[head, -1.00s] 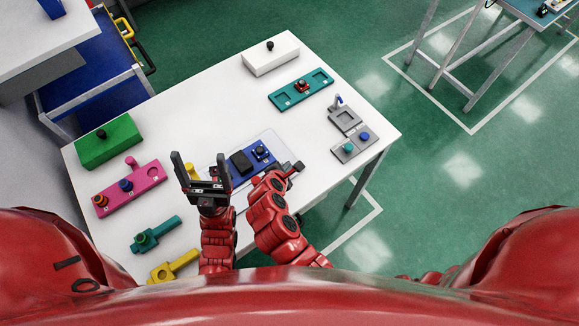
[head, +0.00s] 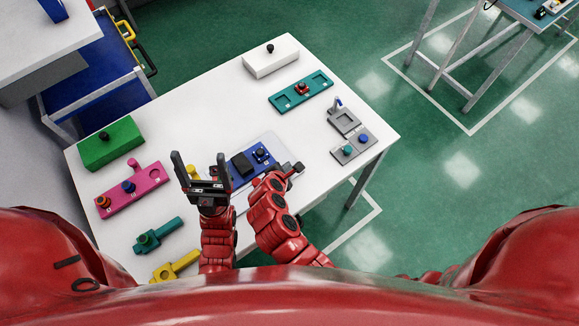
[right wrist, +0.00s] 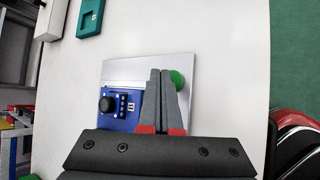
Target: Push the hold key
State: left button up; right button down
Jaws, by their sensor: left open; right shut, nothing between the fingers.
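A blue panel (head: 241,180) lies on a pale plate (head: 271,140) in the middle of the white table. It carries a black block (head: 242,164) and a black knob (head: 260,153). In the right wrist view the blue panel (right wrist: 117,119) shows the knob (right wrist: 107,104), small keys and a label; I cannot tell which key is hold. My right gripper (head: 296,168) is shut and empty. In the wrist view its fingertips (right wrist: 161,73) are over the plate, right of the panel, partly hiding a round green thing (right wrist: 178,80). My left gripper (head: 199,160) is open and empty, left of the panel.
A green box (head: 110,151), pink panel (head: 150,179), teal part (head: 158,234) and yellow part (head: 176,267) lie on the left. A white box (head: 271,62), teal panel (head: 317,85) and grey panels (head: 345,121) lie toward the back and right. Bare table (head: 205,100) lies behind the panel.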

jog(key=shift+r, duration=0.15)
notch_tip(320, 180, up, 6)
jog(key=p, duration=0.5)
jog(key=shift+p, duration=0.35)
dwell(0.4)
